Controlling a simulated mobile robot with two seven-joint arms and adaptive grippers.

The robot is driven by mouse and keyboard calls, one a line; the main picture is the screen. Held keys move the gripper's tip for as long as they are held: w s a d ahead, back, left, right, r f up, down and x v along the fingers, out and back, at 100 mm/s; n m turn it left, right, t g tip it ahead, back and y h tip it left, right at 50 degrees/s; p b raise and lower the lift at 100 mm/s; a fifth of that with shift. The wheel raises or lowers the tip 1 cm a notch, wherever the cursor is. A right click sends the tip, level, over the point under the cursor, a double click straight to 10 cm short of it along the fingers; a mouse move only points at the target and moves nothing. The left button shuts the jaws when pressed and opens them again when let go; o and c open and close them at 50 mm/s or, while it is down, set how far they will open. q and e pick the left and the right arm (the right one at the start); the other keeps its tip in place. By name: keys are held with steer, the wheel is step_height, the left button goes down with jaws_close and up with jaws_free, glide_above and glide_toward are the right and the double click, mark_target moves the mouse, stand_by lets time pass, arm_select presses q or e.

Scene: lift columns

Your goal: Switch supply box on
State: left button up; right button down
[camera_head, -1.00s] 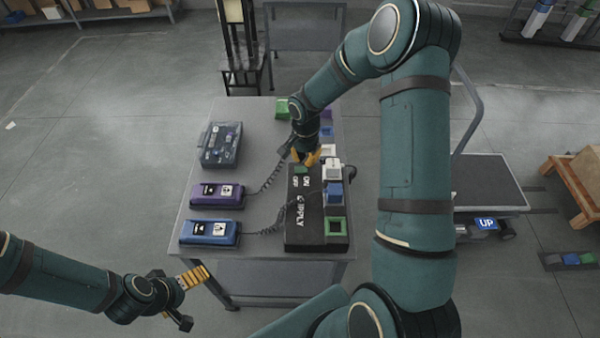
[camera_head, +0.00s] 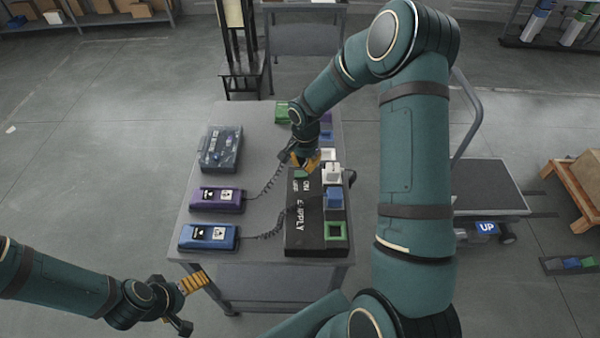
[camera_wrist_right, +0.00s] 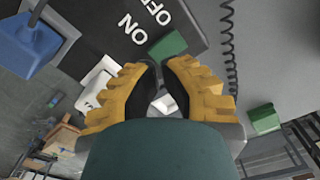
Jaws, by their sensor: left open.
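The black supply box (camera_head: 308,240) lies on the grey table, with ON and OFF lettering beside a green switch (camera_head: 301,174) at its far end. The box (camera_wrist_right: 105,30) and the switch (camera_wrist_right: 168,46) also show in the right wrist view. I cannot tell which way the switch is set. My right gripper (camera_head: 303,161) is just beyond the switch; in the wrist view a gap shows between its yellow fingertips (camera_wrist_right: 163,64), with nothing held. The switch is just ahead of the tips; contact is unclear. My left gripper (camera_head: 187,303) is empty, left of the table's near edge.
A purple device (camera_head: 217,199) and a blue device (camera_head: 208,237) with coiled cables lie left of the box. A clear-lidded case (camera_head: 221,148) lies behind them. White, blue and green blocks line the box's right side. A cart (camera_head: 485,187) stands right of the table.

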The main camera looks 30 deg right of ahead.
mark_target(304, 173)
steer(key=shift+f+b, duration=1.6)
steer(key=shift+f, duration=0.2)
stand_by(1.4)
steer(key=shift+r, duration=0.15)
steer(key=shift+r+p, duration=1.95)
steer(key=shift+r, duration=1.5)
steer(key=shift+f, duration=0.1)
